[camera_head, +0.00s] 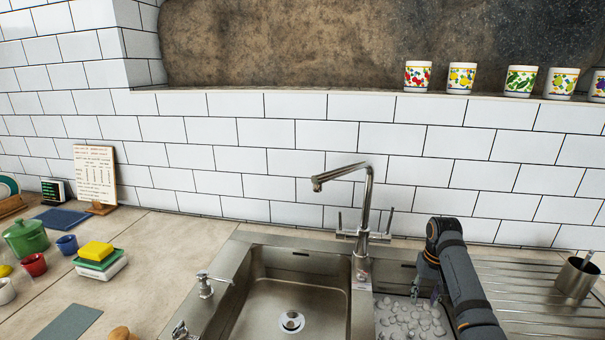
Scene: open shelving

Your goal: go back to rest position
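My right arm comes in from the lower right and bends at an orange-ringed joint. My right gripper (424,291) hangs down from that joint over the small right basin (397,273). It is small and partly hidden by my own arm, so I cannot tell whether its fingers are open or shut. No held object can be made out. Whitish round lumps like foam or bubbles (405,318) fill the small basin below it. My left gripper is not in view.
The tall tap (366,215) stands just left of my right arm. The large sink basin (290,285) is empty. A ribbed drainboard (540,290) with a metal cup (577,278) lies to the right. A yellow sponge (96,251), green pot (25,238) and small cups crowd the left counter.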

